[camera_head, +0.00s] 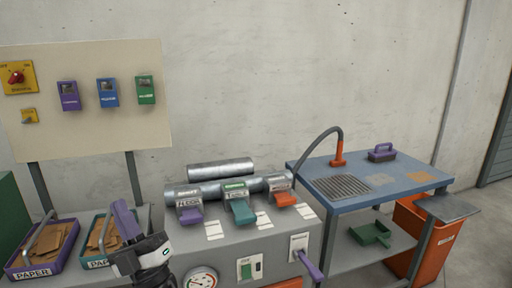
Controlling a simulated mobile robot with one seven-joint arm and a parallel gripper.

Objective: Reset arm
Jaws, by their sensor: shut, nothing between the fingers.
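My gripper (126,224) shows at the lower left, in front of the right paper tray and beside the left end of the grey machine console (250,246). It is shut and empty, with a purple part at its upper end and my black and white wrist below it. It points up and a little left. The console carries a purple lever (190,215), a teal lever (242,211) and an orange lever (285,198) under small labelled plates. Metal rollers (222,169) lie behind them. My gripper is apart from these levers.
Two paper trays (22,270) (92,262) stand at lower left. A board (80,135) with a red knob and several coloured boxes stands behind. A blue-framed table (345,220) with a hose and a purple-handled block (382,153) stands right, near an orange bin (440,245).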

